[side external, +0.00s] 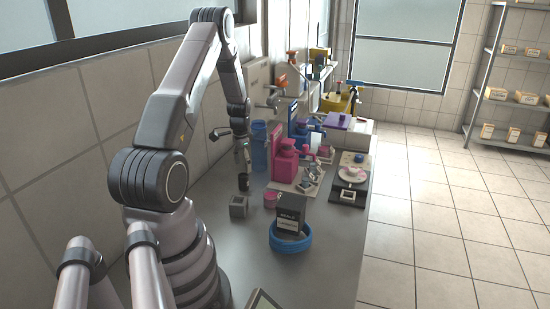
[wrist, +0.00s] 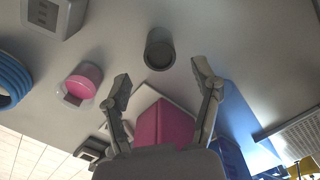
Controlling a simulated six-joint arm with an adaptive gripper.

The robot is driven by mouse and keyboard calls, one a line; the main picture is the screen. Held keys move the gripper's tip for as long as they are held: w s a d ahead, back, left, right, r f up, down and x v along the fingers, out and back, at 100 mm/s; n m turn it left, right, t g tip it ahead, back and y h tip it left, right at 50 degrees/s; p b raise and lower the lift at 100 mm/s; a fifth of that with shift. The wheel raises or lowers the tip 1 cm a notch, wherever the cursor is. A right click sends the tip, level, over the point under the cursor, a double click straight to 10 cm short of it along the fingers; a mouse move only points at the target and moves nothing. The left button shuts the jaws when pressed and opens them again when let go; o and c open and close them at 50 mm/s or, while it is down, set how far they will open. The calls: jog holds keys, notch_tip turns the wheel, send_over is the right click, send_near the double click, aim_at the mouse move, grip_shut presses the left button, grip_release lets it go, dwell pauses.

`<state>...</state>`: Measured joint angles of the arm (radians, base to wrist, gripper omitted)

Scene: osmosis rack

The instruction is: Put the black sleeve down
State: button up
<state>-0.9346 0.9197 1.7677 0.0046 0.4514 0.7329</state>
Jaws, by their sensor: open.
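The black sleeve (wrist: 160,50) is a short dark cylinder with a round open top. In the wrist view it stands upright on the grey bench, just beyond and between my fingertips. I see clear space between each finger and the sleeve there, and nothing is held.
A pink bottle (side external: 284,163) and a blue cylinder (side external: 259,146) stand close to my gripper. The front bench is mostly clear.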

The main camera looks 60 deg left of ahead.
aim_at(244, 175)
notch_tip(244, 175, up, 5)
jog(key=shift+w+d+r, duration=0.1)
jog(key=w+d+r+m+t+y, duration=0.1)
jog(key=w+d+r, duration=0.1)
jog(key=d+r, duration=0.75)
jog(key=w+d+r+t, duration=0.1)
jog(key=w+d+r, duration=0.1)
jog(key=d+r, duration=0.75)
jog(key=s+d+r+t, duration=0.1)
jog(key=s+d+r, duration=0.3)
jog(key=s+d, duration=0.4)
jog(key=s+d+r+m+t+h, duration=0.1)
jog(key=s+d+r+t, duration=0.1)
jog(key=s+d+r, duration=0.3)
jog(key=s+d, duration=0.3)
jog(key=d, duration=0.1)
jog(key=shift+d+t, duration=0.2)
jog(key=shift+t, duration=0.1)
